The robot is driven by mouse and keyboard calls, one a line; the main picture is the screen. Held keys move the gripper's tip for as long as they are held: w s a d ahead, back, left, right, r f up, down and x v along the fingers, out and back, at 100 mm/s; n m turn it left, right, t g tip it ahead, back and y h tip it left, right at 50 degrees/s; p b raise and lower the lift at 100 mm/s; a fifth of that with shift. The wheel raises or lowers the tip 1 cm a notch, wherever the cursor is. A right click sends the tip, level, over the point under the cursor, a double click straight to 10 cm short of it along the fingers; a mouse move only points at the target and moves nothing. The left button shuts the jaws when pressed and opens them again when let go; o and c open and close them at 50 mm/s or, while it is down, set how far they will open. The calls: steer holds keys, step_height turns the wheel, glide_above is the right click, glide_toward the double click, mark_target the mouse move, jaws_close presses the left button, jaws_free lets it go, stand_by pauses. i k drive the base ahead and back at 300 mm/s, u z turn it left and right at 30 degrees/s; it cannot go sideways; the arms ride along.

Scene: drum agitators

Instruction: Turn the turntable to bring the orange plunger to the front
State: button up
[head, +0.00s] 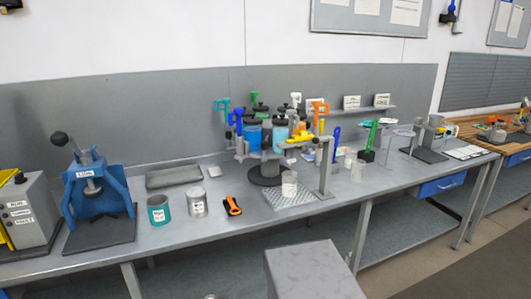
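The turntable (266,173) stands on the bench near the middle of the head view, on a round dark base. It carries several jars with blue contents and dark lids. Coloured T-shaped handles stand around it. The orange plunger (320,107) is upright on the turntable's right side. A yellow handle (301,138) is at its front right, a teal one (222,104) at its left and a green one (254,97) at its back. The plungers' lower parts are partly hidden by the jars and other parts. My gripper is not in view.
A grey post (326,165) stands close at the turntable's front right, beside a perforated tray (288,196) holding a clear beaker. A blue press (97,195) is farther left.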

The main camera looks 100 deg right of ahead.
mark_target(242, 147)
steer(key=z, duration=0.1)
steer(key=i, duration=0.5)
steer(key=z, duration=2.25)
steer(key=i, duration=0.2)
steer(key=u, duration=0.2)
